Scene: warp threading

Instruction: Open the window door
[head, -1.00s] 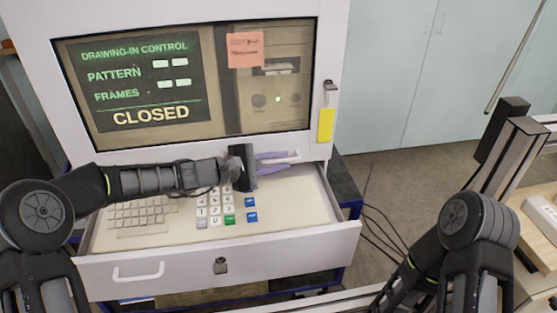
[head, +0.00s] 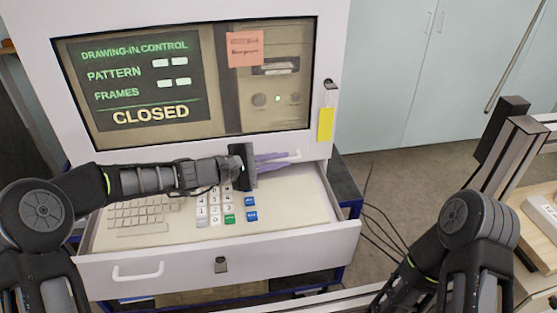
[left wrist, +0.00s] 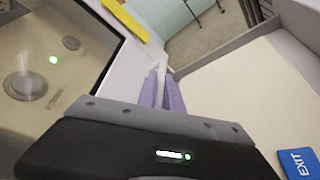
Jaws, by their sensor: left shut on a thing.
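The window door is a white frame (head: 325,55) around a dark glass pane, on the front of the white cabinet. It stands flat against the cabinet, and a screen reading CLOSED (head: 150,115) shows through the glass. A small white handle (head: 294,155) sticks out at its lower right edge. My left gripper (head: 280,160) is shut on this handle, with its purple fingers on either side. In the left wrist view the handle (left wrist: 158,66) shows between the fingertips. Of my right arm only links show at the lower right; its gripper is out of view.
An open drawer (head: 300,258) with a keyboard and a keypad (head: 215,208) juts out just below my left arm. A yellow tag (head: 326,125) hangs right of the glass. A wooden table (head: 540,195) stands at the far right.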

